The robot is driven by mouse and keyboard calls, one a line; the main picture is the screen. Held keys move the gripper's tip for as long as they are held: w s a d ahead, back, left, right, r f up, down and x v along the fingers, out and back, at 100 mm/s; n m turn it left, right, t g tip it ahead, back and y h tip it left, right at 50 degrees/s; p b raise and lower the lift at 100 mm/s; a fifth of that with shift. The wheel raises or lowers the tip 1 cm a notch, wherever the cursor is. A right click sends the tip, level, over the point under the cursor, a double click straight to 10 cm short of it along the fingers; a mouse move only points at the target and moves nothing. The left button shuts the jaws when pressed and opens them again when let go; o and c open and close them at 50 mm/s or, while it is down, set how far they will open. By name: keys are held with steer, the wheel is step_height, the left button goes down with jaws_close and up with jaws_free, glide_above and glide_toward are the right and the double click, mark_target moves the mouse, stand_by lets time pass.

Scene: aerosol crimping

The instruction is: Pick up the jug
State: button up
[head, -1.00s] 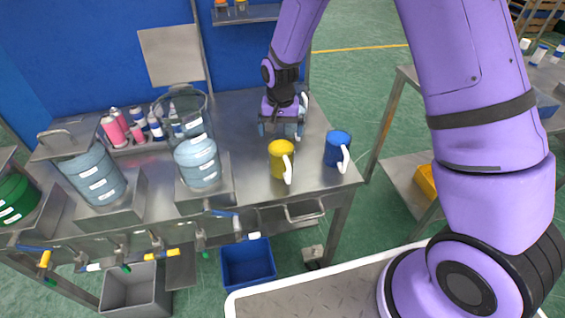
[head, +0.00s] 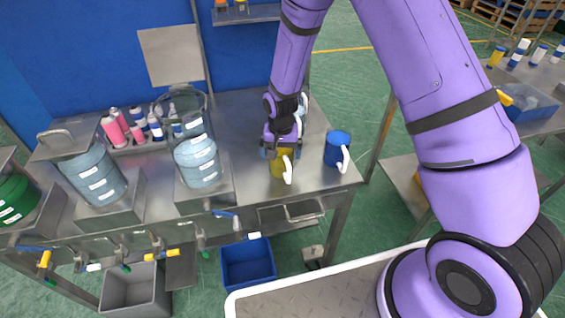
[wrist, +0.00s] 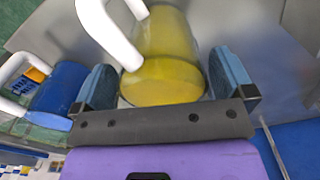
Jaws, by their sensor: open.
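A yellow jug (head: 281,168) with a white handle stands on the steel worktop near its front edge. My gripper (head: 281,152) is just behind and above it, covering its upper part in the head view. In the wrist view my gripper (wrist: 165,65) is open, with one blue finger on each side of the yellow jug (wrist: 168,45). I cannot tell whether either finger touches it. A blue jug (head: 337,150) with a white handle stands to the right and shows at the left of the wrist view (wrist: 58,88).
Large blue-grey containers (head: 197,162) stand to the left on steel blocks. Pink and white bottles (head: 117,124) stand behind them. A drawer handle (head: 305,212) and valves line the table's front.

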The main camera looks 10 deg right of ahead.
steer(key=shift+c, duration=0.5)
steer(key=c, duration=1)
steer(key=shift+r, duration=0.1)
steer(key=s+d+r, duration=0.1)
steer(key=s+r, duration=0.1)
steer(key=s, duration=0.6)
steer(key=s+r, duration=0.3)
steer(key=s, duration=0.5)
steer(key=shift+d, duration=0.4)
